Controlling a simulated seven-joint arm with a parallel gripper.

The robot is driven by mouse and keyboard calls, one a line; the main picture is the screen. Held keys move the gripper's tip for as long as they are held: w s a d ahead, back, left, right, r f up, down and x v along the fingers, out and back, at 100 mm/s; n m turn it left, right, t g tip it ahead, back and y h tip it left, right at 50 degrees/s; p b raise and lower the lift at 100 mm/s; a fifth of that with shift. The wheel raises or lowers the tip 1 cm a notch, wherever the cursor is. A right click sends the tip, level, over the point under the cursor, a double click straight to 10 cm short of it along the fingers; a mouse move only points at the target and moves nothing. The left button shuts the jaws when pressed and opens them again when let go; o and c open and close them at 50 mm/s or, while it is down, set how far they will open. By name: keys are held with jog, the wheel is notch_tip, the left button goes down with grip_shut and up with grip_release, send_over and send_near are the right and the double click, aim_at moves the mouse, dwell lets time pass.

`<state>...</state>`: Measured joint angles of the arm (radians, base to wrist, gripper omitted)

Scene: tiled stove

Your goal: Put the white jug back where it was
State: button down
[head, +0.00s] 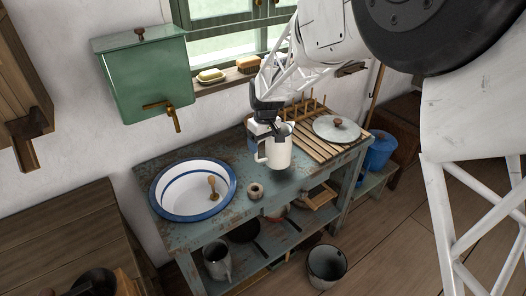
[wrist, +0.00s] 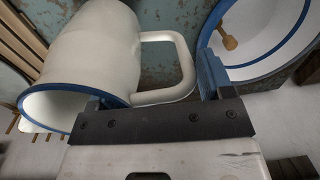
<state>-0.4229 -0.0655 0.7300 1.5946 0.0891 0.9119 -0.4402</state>
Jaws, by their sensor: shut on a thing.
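The white jug (head: 280,154) has a blue rim and a looped handle, and looks upright in the head view. It is over the right half of the worn blue-green washstand (head: 233,201); I cannot tell if its base touches the top. My gripper (head: 268,133) comes from above and is shut on the jug at its rim and handle side. In the wrist view the jug (wrist: 92,48) fills the upper left, with its handle between the blue-tipped fingers of my gripper (wrist: 155,95). The exact contact is partly hidden.
A blue-rimmed basin (head: 160,190) with a wooden-handled tool sits left of the jug. A small round ring-like thing (head: 255,190) lies between them. A slatted wooden rack (head: 312,145) with a pale lid (head: 338,128) is to the right. A green cistern (head: 146,75) hangs behind.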

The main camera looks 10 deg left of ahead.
aim_at(263, 159)
jog(key=shift+f, duration=1.85)
grip_release()
jog(key=r, duration=1.2)
jog(key=shift+w+d+r, duration=0.1)
jog(key=shift+w+d, duration=0.2)
jog(key=shift+w, duration=0.05)
